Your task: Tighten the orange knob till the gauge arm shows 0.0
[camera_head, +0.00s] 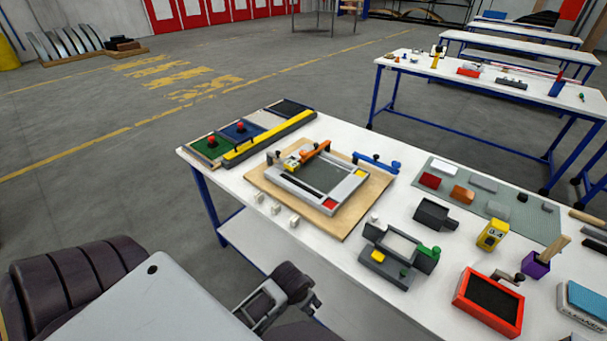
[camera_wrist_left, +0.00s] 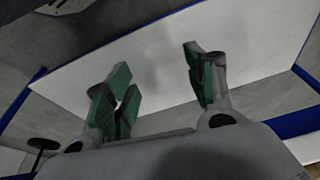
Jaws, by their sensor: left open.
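A grey frame fixture (camera_head: 347,190) lies on a wooden board (camera_head: 264,180) on the white table (camera_head: 240,235). I cannot make out a separate orange knob at this size. A yellow gauge (camera_head: 492,235) stands at the right of the table; its display seems to read 0.4. My left gripper (camera_head: 312,301) is in front of the table's near edge, apart from these things. In the left wrist view its green-padded fingers (camera_wrist_left: 160,88) are apart and empty. My right gripper is not seen.
A blue arm (camera_head: 377,162) lies behind the board. A grey clamp fixture (camera_head: 398,257), a red tray (camera_head: 488,302) and a purple cup (camera_head: 535,265) stand at the right.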

